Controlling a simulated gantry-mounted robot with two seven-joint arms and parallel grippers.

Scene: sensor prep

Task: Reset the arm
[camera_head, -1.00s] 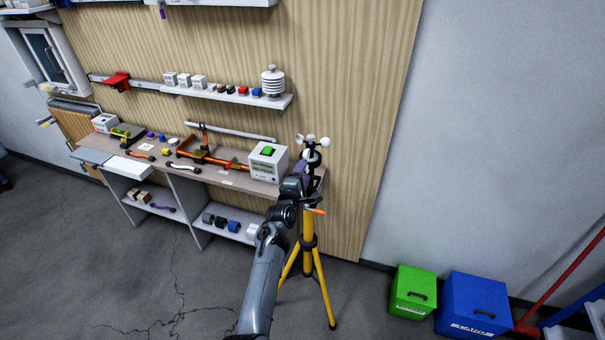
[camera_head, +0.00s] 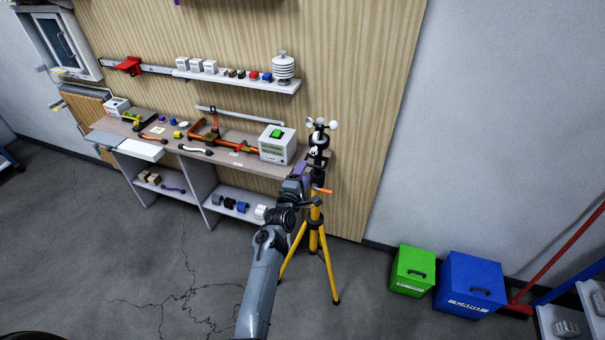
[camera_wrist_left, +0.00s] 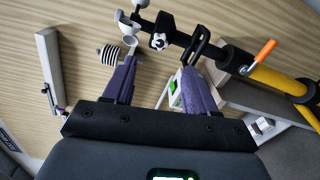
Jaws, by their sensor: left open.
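My left gripper (camera_head: 309,180) is at the head of a yellow tripod (camera_head: 318,240). The left wrist view shows its two purple fingers (camera_wrist_left: 166,50) spread apart with nothing clamped between them. A black mount with a white knob (camera_wrist_left: 158,41) lies just beyond the gap. An anemometer with white cups (camera_head: 320,125) tops the tripod. An orange handle (camera_wrist_left: 264,50) sticks out of the tripod head, right of the fingers. I cannot tell whether a finger touches the mount. My right gripper is not in view.
A workbench (camera_head: 238,159) with tools and a white-grey box (camera_head: 277,146) stands left of the tripod. A wall shelf (camera_head: 240,82) holds small parts. A green case (camera_head: 413,269) and a blue case (camera_head: 470,284) sit on the floor at right. The floor at front left is clear.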

